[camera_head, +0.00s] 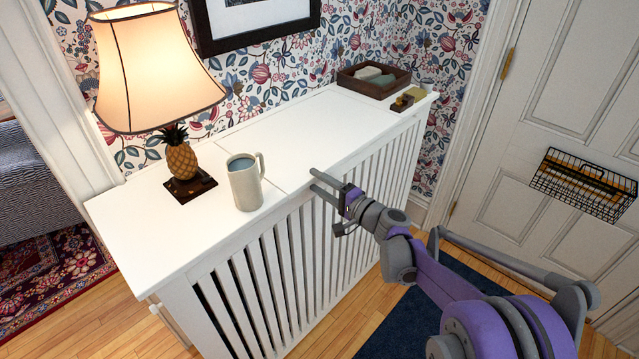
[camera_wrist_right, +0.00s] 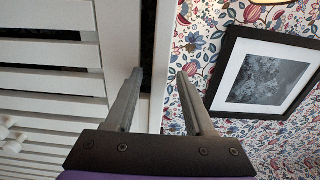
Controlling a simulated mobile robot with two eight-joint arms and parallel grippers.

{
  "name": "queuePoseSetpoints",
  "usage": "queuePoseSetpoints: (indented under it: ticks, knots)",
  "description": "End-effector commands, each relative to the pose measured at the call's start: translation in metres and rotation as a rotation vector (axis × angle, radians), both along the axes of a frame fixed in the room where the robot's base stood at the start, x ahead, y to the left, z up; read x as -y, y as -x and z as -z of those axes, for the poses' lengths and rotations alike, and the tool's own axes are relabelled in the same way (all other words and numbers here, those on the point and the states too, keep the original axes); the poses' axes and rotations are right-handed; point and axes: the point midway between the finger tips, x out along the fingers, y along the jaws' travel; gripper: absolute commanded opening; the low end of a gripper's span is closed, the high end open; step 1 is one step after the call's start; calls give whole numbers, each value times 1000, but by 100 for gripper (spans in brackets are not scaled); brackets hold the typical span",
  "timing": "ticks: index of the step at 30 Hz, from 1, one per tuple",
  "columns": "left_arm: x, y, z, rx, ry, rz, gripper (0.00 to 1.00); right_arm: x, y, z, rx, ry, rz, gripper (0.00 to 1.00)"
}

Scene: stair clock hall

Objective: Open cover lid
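The white slatted radiator cover (camera_head: 240,290) stands against the papered wall. Its lid (camera_head: 310,130) is the middle panel of the flat top, between thin seams, and lies down flat. My right gripper (camera_head: 314,179) is at the lid's front edge, near its left end, with fingers apart. In the right wrist view the open fingers (camera_wrist_right: 158,73) lie on either side of the white edge, with nothing clamped. I cannot tell whether a finger touches the lid. My left gripper is out of view.
A pale mug (camera_head: 245,185) stands by the lid's left seam. A lamp with a pineapple base (camera_head: 182,162) is further left. A wooden tray (camera_head: 373,80) and a small brown object (camera_head: 402,103) sit at the right end. A framed picture (camera_head: 255,20) hangs behind.

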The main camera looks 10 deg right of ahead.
Motion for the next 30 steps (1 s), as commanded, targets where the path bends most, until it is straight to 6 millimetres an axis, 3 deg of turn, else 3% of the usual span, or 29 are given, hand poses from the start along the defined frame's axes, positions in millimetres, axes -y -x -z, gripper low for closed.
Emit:
queuePoseSetpoints:
  ticks: [1, 9, 30]
  knots:
    - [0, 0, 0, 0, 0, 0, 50, 0, 0, 0, 0, 0, 0, 44]
    - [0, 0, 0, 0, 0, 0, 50, 0, 0, 0, 0, 0, 0, 0]
    - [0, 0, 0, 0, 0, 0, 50, 1, 0, 0, 0, 0, 1, 0]
